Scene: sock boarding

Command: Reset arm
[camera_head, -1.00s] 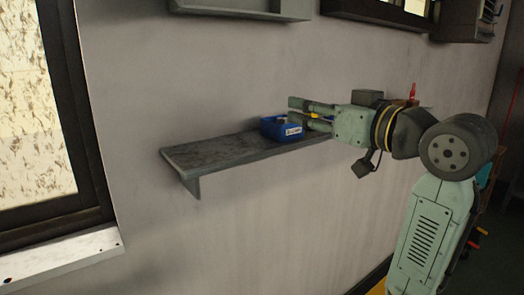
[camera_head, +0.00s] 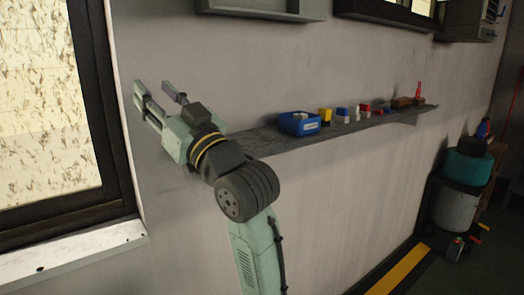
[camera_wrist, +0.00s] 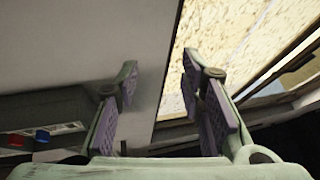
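My gripper (camera_head: 160,97) is at the left in the head view, raised in front of the wall near the window frame. Its two fingers are apart with nothing between them. My arm reaches up from the bottom and hides the left end of the shelf.
A grey wall shelf (camera_head: 262,141) holds a blue bin (camera_head: 299,124) and several small coloured items (camera_head: 343,114). A window (camera_head: 45,100) with a white sill (camera_head: 70,250) is at left. A teal and grey container (camera_head: 462,180) stands at far right.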

